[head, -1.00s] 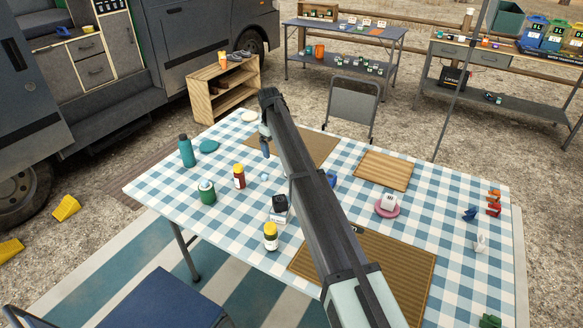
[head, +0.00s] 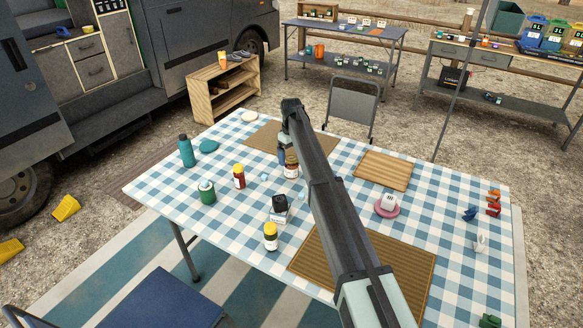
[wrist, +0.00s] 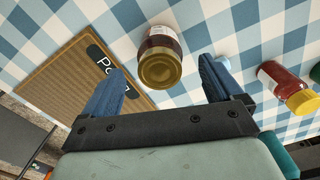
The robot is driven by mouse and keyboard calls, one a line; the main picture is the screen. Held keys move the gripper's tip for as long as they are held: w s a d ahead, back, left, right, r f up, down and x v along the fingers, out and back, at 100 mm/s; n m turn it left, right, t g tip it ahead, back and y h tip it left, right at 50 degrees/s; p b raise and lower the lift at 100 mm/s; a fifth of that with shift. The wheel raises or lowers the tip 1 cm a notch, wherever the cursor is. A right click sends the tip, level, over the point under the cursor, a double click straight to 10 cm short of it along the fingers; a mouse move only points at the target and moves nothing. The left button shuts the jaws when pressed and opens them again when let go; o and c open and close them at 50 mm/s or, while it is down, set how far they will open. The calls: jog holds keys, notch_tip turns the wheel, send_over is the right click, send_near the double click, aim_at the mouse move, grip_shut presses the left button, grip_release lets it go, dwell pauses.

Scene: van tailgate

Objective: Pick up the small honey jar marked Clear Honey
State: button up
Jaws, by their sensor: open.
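My gripper (head: 284,156) is open above the far middle of the checked table. In the wrist view its blue fingers (wrist: 161,72) are spread, with a gold-lidded glass jar (wrist: 161,62) of dark red-brown contents beyond and between them. It does not appear gripped. The same jar (head: 291,171) stands just beside the gripper in the head view, with a pale label. A jar with a yellow lid and white label (head: 270,237) stands nearer the front. A red jar with a yellow lid (head: 239,177) stands left of the gripper. No label reads Clear Honey legibly.
A black-topped container (head: 280,205) stands between the jars. A green jar (head: 207,191) and teal bottle (head: 186,151) stand at left. Flat brown mats (head: 262,137), (head: 398,275) lie at the back and front. A wooden board (head: 384,169) and pink dish (head: 387,208) are to the right.

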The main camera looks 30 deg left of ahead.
aim_at(291, 165)
jog(key=shift+f, duration=2.75)
jog(key=c, duration=1.4)
